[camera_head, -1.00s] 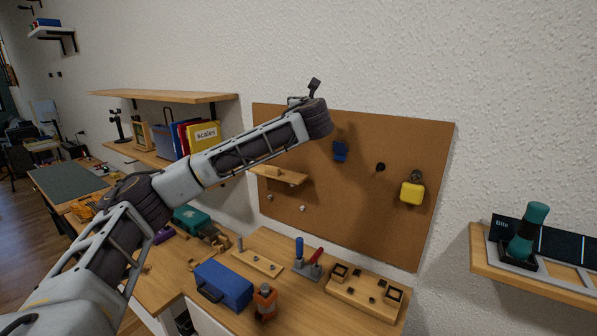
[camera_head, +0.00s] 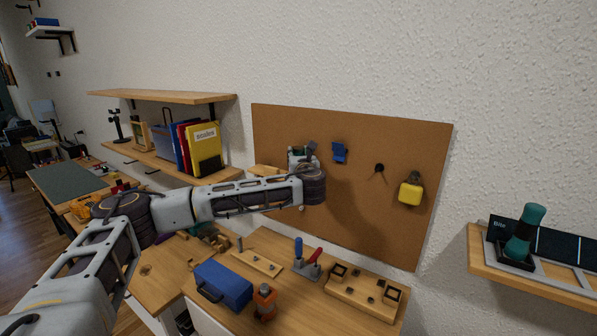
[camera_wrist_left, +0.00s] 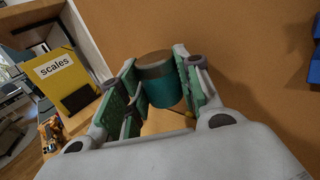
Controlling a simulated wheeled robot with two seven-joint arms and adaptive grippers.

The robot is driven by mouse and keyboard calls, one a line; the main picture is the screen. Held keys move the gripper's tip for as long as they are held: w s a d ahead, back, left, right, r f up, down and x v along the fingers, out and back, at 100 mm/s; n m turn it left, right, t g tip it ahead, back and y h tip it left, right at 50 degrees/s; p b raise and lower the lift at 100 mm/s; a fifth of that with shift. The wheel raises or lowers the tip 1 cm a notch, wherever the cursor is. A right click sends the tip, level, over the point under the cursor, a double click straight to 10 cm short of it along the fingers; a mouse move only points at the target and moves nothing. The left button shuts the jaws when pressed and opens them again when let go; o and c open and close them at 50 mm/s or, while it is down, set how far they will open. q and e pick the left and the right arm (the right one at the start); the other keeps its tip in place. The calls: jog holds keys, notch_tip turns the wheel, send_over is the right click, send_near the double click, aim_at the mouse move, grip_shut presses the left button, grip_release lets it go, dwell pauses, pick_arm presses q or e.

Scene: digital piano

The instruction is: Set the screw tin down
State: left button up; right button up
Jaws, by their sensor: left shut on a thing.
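The screw tin (camera_wrist_left: 165,88) is a teal cylinder with a brownish top, seen in the left wrist view between the green-padded fingers of my left gripper (camera_wrist_left: 158,72). The gripper is shut on it, and the tin looks roughly upright. In the head view my left gripper (camera_head: 302,158) is in front of the corkboard, by the right end of a small wooden shelf (camera_head: 264,171). The tin is hidden there behind my gripper and arm. The small shelf (camera_wrist_left: 165,122) shows below the tin in the left wrist view; I cannot tell whether they touch. My right gripper is not in view.
The corkboard (camera_head: 400,150) carries a blue holder (camera_head: 340,152) and a yellow item (camera_head: 411,190) to the right. A yellow binder (camera_head: 203,150) stands on the wall shelf to the left. A blue toolbox (camera_head: 222,284) and wooden holders crowd the bench below.

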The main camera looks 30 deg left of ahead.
pick_arm(q)
jog(key=shift+f, duration=0.55)
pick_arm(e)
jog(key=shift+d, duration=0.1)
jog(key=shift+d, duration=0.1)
pick_arm(q)
jog(key=shift+f, duration=0.2)
notch_tip(320, 180, down, 3)
jog(key=shift+f, duration=0.4)
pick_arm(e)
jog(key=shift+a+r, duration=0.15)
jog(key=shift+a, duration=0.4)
pick_arm(q)
jog(key=shift+f, duration=0.15)
